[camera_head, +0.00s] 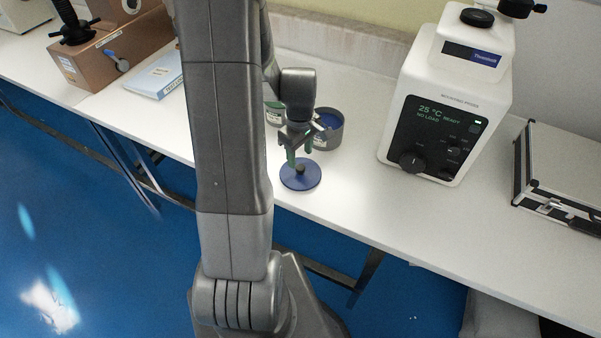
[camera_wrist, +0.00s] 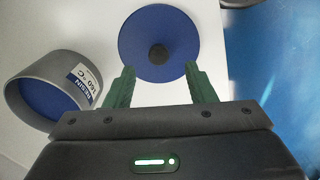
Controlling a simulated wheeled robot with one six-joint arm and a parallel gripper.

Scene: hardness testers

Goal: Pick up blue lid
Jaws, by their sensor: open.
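The blue lid (camera_head: 309,178) is a flat round disc with a dark knob at its centre, lying on the white table near the front edge. In the wrist view the blue lid (camera_wrist: 160,28) is straight ahead of the fingers. My gripper (camera_head: 297,160) is just above the lid, fingers pointing down. In the wrist view my gripper (camera_wrist: 158,80) has its green fingers apart, with nothing between them. The dark knob (camera_wrist: 158,54) lies just beyond the fingertips, roughly centred between them. It appears untouched.
A grey container with blue inside (camera_head: 328,130) stands behind the lid; its label shows in the wrist view (camera_wrist: 84,84). A green-marked container (camera_head: 273,114) is partly hidden by my arm. A white mounting press (camera_head: 446,100) and a case (camera_head: 560,180) stand to the right.

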